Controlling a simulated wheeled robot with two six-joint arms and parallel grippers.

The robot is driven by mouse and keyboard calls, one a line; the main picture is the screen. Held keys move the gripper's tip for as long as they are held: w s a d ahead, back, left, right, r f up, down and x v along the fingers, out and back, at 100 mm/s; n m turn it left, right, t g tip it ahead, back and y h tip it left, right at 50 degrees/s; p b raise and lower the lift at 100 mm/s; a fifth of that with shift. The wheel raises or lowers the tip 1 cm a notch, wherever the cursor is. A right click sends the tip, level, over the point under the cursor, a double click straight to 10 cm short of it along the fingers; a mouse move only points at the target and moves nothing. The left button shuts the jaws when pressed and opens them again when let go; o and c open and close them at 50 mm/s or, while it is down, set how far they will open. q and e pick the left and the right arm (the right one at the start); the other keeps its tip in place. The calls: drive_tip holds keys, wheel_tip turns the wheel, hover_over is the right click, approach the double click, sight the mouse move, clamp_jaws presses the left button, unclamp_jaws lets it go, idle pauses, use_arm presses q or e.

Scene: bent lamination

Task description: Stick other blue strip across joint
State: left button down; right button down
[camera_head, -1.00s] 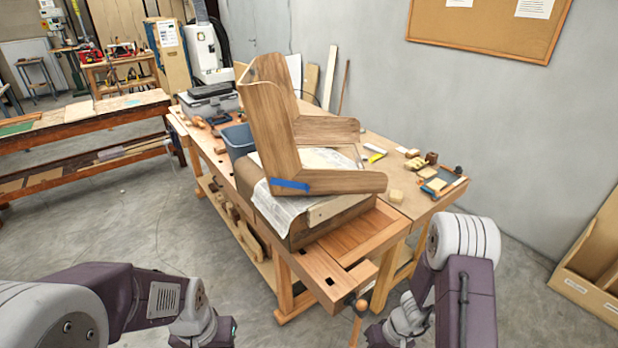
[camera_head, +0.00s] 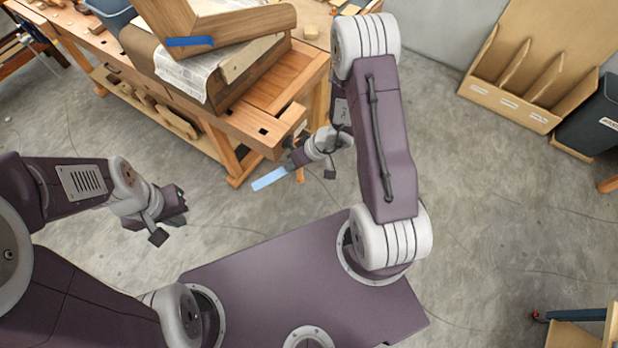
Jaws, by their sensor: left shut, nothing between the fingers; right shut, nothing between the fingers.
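The wooden bent piece (camera_head: 245,28) rests on newspaper (camera_head: 190,78) on the workbench at the top left, its upper part cut off by the frame. A darker blue strip (camera_head: 190,42) lies on its near face at the corner. A light blue strip (camera_head: 270,179) sticks out from the tip of my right gripper (camera_head: 297,163), low in front of the bench and apart from the wood. That gripper is shut, and how the strip is attached cannot be made out. My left gripper (camera_head: 180,203) is shut and empty, over the floor left of centre.
The workbench's front corner (camera_head: 262,130) stands close to my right gripper. A wooden rack (camera_head: 540,65) and a dark bin (camera_head: 592,120) stand at the upper right. A small stand (camera_head: 575,335) is at the lower right. The floor between is clear.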

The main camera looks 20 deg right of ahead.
drive_tip(key=w+r+t, duration=0.1)
drive_tip(key=w+r, duration=0.1)
drive_tip(key=w, duration=0.1)
drive_tip(key=w+a+r, duration=0.1)
drive_tip(key=w+r, duration=0.1)
drive_tip(key=w, duration=0.2)
drive_tip(key=w+a+r+t+y, duration=0.1)
drive_tip(key=w+r, duration=0.2)
drive_tip(key=w, duration=0.1)
drive_tip(key=shift+w+a+t, duration=0.15)
drive_tip(key=shift+w+t, duration=0.1)
drive_tip(key=shift+t, duration=0.05)
drive_tip(key=w+a+r+t+y, duration=0.1)
drive_tip(key=w+r+t, duration=0.4)
drive_tip(key=w+r, duration=0.2)
drive_tip(key=w+a+r+t+y, duration=0.1)
drive_tip(key=w+r+t, duration=0.4)
drive_tip(key=r, duration=0.7)
drive_tip(key=w+a, duration=0.1)
drive_tip(key=w, duration=0.1)
drive_tip(key=shift+w+a+t, duration=0.3)
drive_tip(key=shift+w, duration=0.05)
drive_tip(key=shift+w, duration=0.1)
drive_tip(key=shift+w, duration=2.25)
